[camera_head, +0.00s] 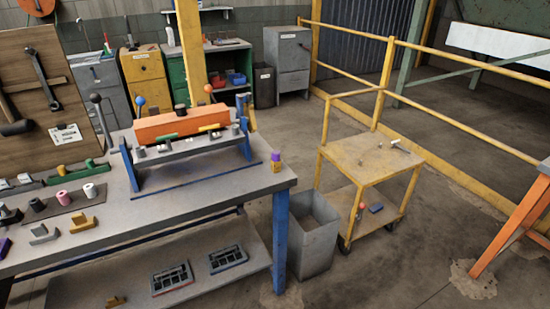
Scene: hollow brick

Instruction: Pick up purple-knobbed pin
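A small upright piece with a purple top and a yellow-orange lower part (276,161) stands near the right end of the grey workbench (230,190); it looks like the purple-knobbed pin, but it is too small to tell its shape. Another purple bit (4,246) shows at the left picture edge, partly cut off. Neither of my grippers is in view.
A blue-framed fixture with an orange hollow brick (169,125) stands on the bench, left of the purple-topped piece. Several small parts lie at the bench's left. A grey bin (316,235) and yellow cart (368,158) stand right of the bench.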

